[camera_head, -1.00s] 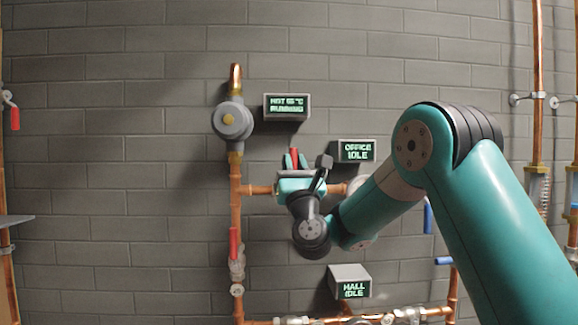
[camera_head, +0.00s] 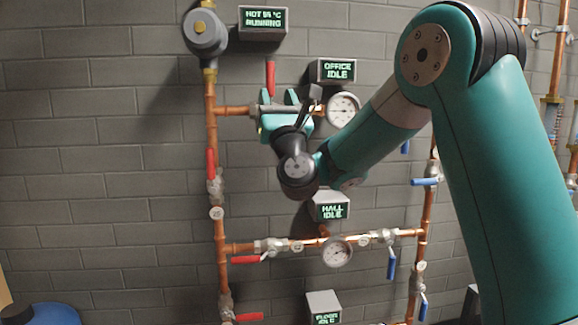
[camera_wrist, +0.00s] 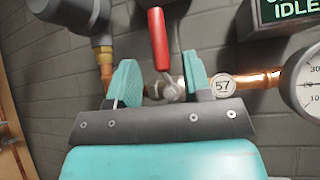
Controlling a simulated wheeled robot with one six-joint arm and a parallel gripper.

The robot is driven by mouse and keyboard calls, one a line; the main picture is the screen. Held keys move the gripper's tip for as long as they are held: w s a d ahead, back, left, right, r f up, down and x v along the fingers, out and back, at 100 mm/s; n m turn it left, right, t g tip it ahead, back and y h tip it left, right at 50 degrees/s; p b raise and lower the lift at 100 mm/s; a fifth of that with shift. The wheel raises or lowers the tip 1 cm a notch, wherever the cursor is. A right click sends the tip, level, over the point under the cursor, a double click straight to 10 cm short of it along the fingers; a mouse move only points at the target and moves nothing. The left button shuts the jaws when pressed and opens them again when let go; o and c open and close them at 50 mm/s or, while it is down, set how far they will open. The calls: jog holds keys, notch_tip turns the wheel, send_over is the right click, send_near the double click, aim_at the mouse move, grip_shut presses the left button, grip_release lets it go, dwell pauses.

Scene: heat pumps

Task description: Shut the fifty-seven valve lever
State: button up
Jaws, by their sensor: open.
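The valve lever beside the round "57" tag (camera_wrist: 222,85) has a red handle (camera_wrist: 158,38). The handle stands upright, across the horizontal copper pipe, and its metal valve body (camera_wrist: 172,90) shows just beyond my fingers. In the head view the red handle (camera_head: 270,77) rises above my gripper (camera_head: 277,103), left of the "OFFICE IDLE" display. My gripper (camera_wrist: 160,82) is open, its two teal fingers apart on either side of the lever's lower part. I see no clear contact. My gripper hides part of the valve in the head view.
A pressure gauge (camera_head: 343,109) is close right of the valve, below the OFFICE display (camera_head: 335,71). A grey pump (camera_head: 205,32) is at upper left. The HALL display (camera_head: 331,207) juts out below my wrist.

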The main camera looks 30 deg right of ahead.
jog(key=b+v, duration=0.9)
jog(key=v, duration=0.2)
jog(key=shift+f, duration=0.1)
